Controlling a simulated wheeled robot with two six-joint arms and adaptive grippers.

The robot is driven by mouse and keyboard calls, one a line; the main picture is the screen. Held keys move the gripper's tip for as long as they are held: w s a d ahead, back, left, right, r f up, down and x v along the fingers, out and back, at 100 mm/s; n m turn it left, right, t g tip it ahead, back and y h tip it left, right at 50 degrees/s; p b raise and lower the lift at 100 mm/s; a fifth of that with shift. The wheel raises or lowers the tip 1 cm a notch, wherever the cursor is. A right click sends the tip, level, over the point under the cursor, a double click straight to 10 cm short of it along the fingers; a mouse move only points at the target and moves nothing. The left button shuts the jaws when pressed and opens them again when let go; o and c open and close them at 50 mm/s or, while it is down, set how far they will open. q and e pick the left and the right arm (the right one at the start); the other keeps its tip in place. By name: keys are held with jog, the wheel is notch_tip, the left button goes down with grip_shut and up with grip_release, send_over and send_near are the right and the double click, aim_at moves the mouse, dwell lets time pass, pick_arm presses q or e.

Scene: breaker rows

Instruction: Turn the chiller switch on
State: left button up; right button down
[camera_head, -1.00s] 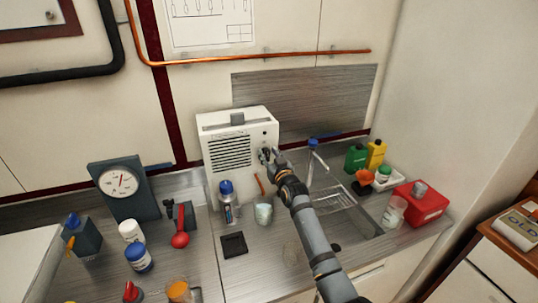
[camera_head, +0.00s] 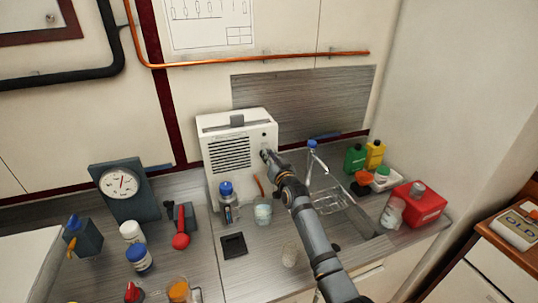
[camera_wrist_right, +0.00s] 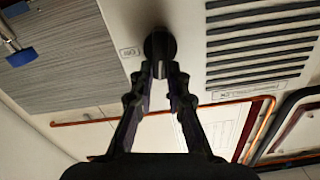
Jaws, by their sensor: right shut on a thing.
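The chiller (camera_head: 233,178) is a white box with a black slotted grille, standing on the steel counter against the wall. Its round black switch knob (camera_wrist_right: 160,44) is on the front panel beside the grille, with a small label next to it. My right gripper (camera_wrist_right: 161,68) is shut on the knob, one finger on each side of it. In the head view my right gripper (camera_head: 268,155) is at the chiller's right front side and hides most of the knob. I cannot read the knob's setting. My left gripper is not in view.
A blue-capped bottle (camera_head: 228,205) and a glass beaker (camera_head: 263,212) stand in front of the chiller. A sink (camera_head: 345,213) with a blue-topped tap (camera_head: 311,165) is to the right. A dial gauge (camera_head: 122,185) and several bottles stand left.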

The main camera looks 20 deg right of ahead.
jog(key=shift+d+f+m+p, duration=0.3)
jog(key=shift+m+p, duration=0.2)
jog(key=shift+m, duration=2.05)
jog(key=shift+d+f+m+p, duration=0.25)
jog(key=shift+f+m+p, duration=0.15)
jog(key=shift+m, duration=2.1)
jog(key=shift+d+f+m+p, duration=0.3)
jog(key=shift+m+p, duration=0.25)
jog(key=shift+m, duration=2)
jog(key=shift+a, duration=0.1)
jog(key=c, duration=1.3)
grip_release()
